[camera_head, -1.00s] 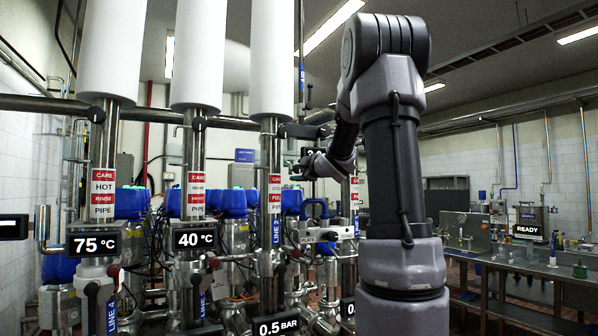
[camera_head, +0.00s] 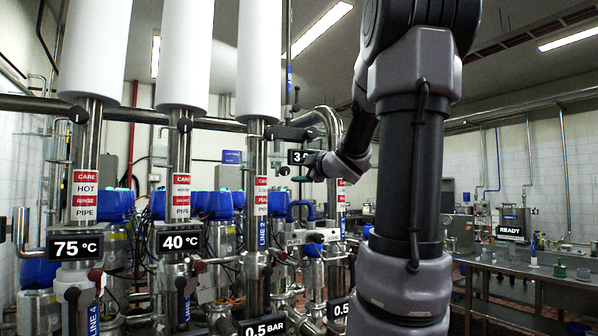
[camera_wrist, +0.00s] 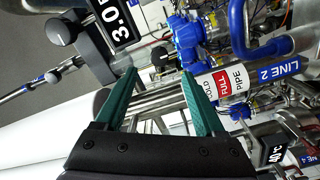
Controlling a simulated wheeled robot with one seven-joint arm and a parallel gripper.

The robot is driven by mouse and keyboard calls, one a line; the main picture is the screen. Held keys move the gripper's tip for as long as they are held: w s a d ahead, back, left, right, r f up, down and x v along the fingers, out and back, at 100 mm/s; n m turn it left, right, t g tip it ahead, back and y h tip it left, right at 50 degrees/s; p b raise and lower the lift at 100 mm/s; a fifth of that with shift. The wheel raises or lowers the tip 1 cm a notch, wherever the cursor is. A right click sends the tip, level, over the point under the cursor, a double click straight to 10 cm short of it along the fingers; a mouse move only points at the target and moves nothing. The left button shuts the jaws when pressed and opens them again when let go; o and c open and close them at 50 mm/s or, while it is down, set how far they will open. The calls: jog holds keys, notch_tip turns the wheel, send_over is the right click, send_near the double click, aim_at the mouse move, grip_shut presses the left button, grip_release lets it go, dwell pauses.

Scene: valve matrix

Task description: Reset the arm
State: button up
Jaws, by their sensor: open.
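My gripper (camera_wrist: 160,92) shows in the wrist view with its two green fingers spread apart and nothing between them. The pipes and valves lie beyond the fingertips, and I see no contact. In the head view my arm rises at the right and bends over at the top. Its far end reaches toward the pipes, near the black "3.0" display (camera_head: 299,157). The gripper is small and partly hidden there. The same display shows at the top of the wrist view (camera_wrist: 117,22).
Vertical steel pipes with white sleeves (camera_head: 185,55) stand at the left, with a 75 °C display (camera_head: 75,247), a 40 °C display (camera_head: 180,241) and a 0.5 BAR display (camera_head: 265,328). Blue valve heads (camera_head: 215,204) sit among them. A steel bench (camera_head: 540,268) stands at the right.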

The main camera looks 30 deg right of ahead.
dwell(0.4)
jog(key=s+a+f+m+g, duration=0.3)
jog(key=s+a+f+m, duration=0.2)
jog(key=s, duration=0.3)
jog(key=s+a+f+m+g+y, duration=0.1)
jog(key=s+a+f+m+g, duration=0.3)
jog(key=s+a+f+m, duration=0.2)
jog(key=s+a+f+m+g, duration=0.4)
jog(key=s+a+f+m, duration=0.2)
jog(key=s, duration=0.5)
jog(key=shift+a+f+y, duration=0.15)
jog(key=shift+a+y, duration=0.15)
jog(key=shift+a, duration=0.8)
